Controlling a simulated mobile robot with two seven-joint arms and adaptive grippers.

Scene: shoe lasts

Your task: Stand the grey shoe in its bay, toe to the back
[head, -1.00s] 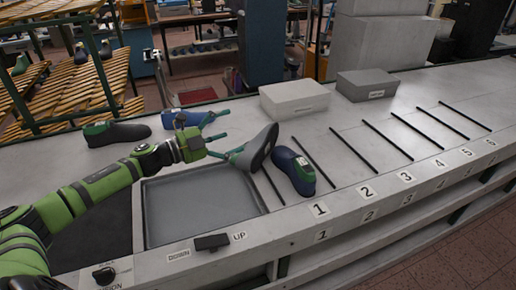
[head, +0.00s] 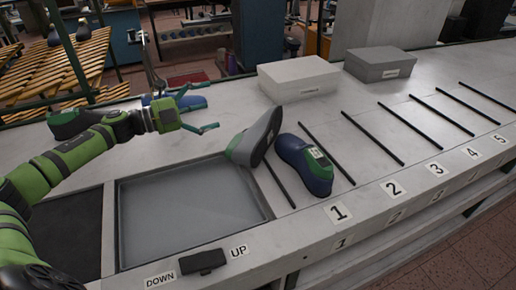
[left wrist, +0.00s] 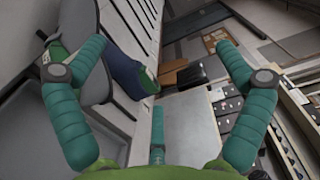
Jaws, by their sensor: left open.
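The grey shoe (head: 256,137) has green at its heel end and shows its grey sole. It is tipped on its side by the back right corner of the sunken tray, left of the first black divider, its narrow end pointing away. My left gripper (head: 213,107) is open and empty, to the left of the shoe and apart from it. In the left wrist view the grey shoe (left wrist: 98,52) lies partly hidden behind one finger of my open gripper (left wrist: 152,62). The shoe's label is too small to read. My right gripper is not in view.
A blue-green shoe (head: 304,166) stands by number 1. Black dividers (head: 373,137) and numbers mark further empty bays to the right. The sunken tray (head: 122,235) is empty. Light (head: 300,80) and dark grey (head: 380,64) boxes stand behind. A dark shoe (head: 68,122) is partly behind my arm.

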